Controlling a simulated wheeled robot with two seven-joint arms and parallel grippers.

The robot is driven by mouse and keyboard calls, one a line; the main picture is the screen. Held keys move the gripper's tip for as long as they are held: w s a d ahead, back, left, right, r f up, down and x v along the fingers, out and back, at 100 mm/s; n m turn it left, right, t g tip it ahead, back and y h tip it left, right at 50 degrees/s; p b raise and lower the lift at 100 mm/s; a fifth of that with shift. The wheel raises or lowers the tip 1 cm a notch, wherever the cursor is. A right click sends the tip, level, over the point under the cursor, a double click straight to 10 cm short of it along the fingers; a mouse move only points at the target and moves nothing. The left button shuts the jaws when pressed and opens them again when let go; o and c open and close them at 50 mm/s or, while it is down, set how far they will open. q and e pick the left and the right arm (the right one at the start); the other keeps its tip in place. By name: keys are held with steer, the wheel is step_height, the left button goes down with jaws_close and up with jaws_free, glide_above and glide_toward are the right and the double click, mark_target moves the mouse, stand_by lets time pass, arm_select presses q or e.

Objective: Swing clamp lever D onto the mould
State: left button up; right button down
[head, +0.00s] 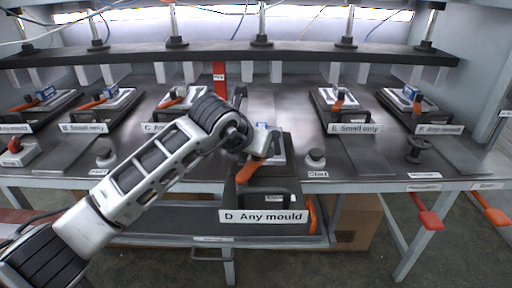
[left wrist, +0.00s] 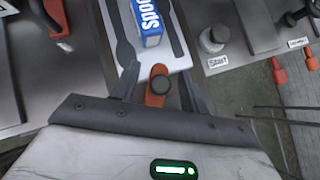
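Clamp lever D (head: 249,172) is orange and sits at the station labelled "D Any mould" (head: 263,216). In the head view it slants toward the front left, at the near edge of the mould. My right gripper is not in view.
Other stations with orange levers stand left and right, such as E (head: 355,128) and C (head: 155,127). A Start button (head: 316,157) stands right of D. A dark press beam (head: 230,55) with rods spans above the back. Red (head: 425,212) and orange handles project at the front right.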

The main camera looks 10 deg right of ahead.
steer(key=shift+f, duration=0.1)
arm_select(q)
steer(key=shift+s+a+r, duration=0.2)
steer(key=shift+s+r, duration=0.05)
steer(key=shift+r, duration=0.1)
steer(key=b+v, duration=0.1)
steer(key=v, duration=1.4)
steer(key=shift+b, duration=0.3)
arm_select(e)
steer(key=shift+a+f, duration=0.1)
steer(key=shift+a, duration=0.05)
